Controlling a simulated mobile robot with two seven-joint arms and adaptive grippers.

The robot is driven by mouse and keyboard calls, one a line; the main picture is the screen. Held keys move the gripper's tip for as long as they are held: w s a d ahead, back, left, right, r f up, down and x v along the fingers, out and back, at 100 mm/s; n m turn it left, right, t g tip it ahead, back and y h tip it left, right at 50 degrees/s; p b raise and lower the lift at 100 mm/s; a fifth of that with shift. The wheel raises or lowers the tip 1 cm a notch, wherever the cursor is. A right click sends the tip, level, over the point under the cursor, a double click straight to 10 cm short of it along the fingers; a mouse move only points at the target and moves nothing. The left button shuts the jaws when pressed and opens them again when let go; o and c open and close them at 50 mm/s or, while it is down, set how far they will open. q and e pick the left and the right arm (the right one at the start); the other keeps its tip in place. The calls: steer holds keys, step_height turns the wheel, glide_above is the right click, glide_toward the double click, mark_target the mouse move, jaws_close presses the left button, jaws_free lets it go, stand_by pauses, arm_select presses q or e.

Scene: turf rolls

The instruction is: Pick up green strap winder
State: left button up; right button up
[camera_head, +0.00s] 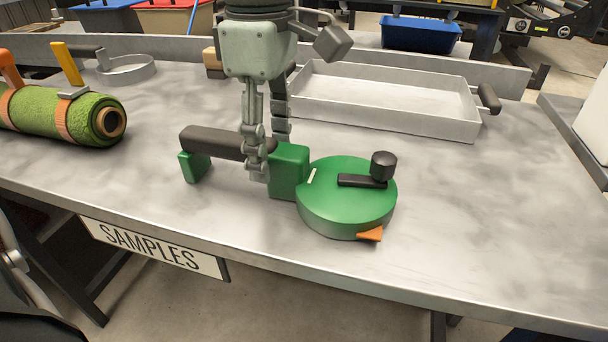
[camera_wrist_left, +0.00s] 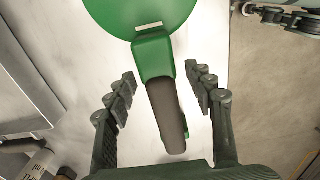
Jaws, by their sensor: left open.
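The green strap winder (camera_head: 345,195) lies on the metal table, with a round green drum, a black crank knob and a dark handle bar at its left. An orange strap end sticks out at the drum's front. My left gripper (camera_head: 268,160) points down over the handle, its fingers on either side of the bar near the green block. In the left wrist view the dark handle (camera_wrist_left: 166,115) runs between the two open fingers of my left gripper (camera_wrist_left: 165,95), with gaps on both sides. The underside of the handle is hidden.
A grey tray (camera_head: 385,78) stands behind the winder. A turf roll (camera_head: 60,115) with orange straps lies at the left. A metal ring (camera_head: 128,75) sits behind it. A SAMPLES sign (camera_head: 150,247) hangs on the table's front edge. The table right of the winder is clear.

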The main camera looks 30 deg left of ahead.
arm_select(q)
steer(key=shift+c, duration=0.3)
jaws_close()
steer(key=shift+r, duration=0.2)
